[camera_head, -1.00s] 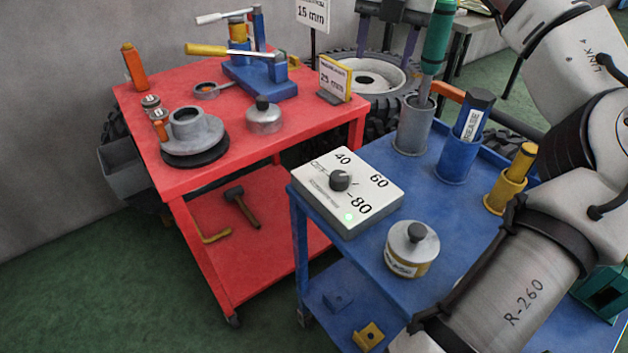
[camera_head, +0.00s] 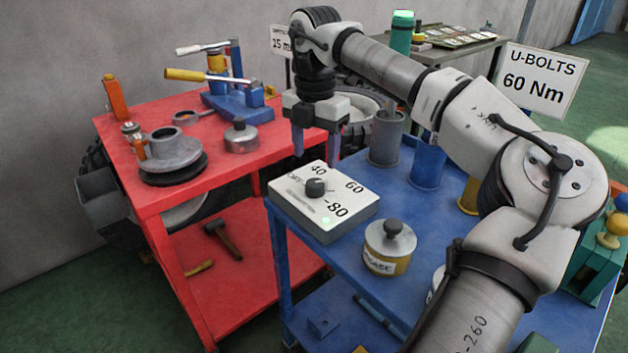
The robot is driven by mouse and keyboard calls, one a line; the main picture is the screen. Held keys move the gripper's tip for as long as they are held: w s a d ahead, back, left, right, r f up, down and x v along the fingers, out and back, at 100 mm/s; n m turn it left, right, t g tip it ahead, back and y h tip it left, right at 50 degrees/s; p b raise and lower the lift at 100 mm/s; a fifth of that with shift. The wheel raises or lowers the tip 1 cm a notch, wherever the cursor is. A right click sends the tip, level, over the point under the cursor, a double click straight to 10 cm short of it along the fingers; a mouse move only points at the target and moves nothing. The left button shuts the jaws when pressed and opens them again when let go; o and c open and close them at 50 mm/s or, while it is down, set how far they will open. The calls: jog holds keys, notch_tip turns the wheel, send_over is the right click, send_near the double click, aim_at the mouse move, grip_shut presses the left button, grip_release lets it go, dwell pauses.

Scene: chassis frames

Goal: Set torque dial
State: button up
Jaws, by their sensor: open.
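The torque dial is a dark round knob (camera_head: 316,187) on a white-topped box (camera_head: 349,208) marked 40, 60 and 80, at the left end of the blue cart. A small green light glows on the box. Which number the knob points to is too small to tell. A white sign (camera_head: 541,82) reads "U-BOLTS 60 Nm". My gripper (camera_head: 316,150) points down, open and empty, with its two fingers apart. It appears in the picture just above and behind the knob, not touching it.
The blue cart also carries a lidded tin (camera_head: 389,250), a grey holder (camera_head: 386,140) and a blue cylinder (camera_head: 428,165). The red cart (camera_head: 262,160) with metal parts stands to the left.

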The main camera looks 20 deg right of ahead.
aim_at(315, 182)
notch_tip(315, 182, down, 7)
dwell(0.3)
jog(key=c, duration=1)
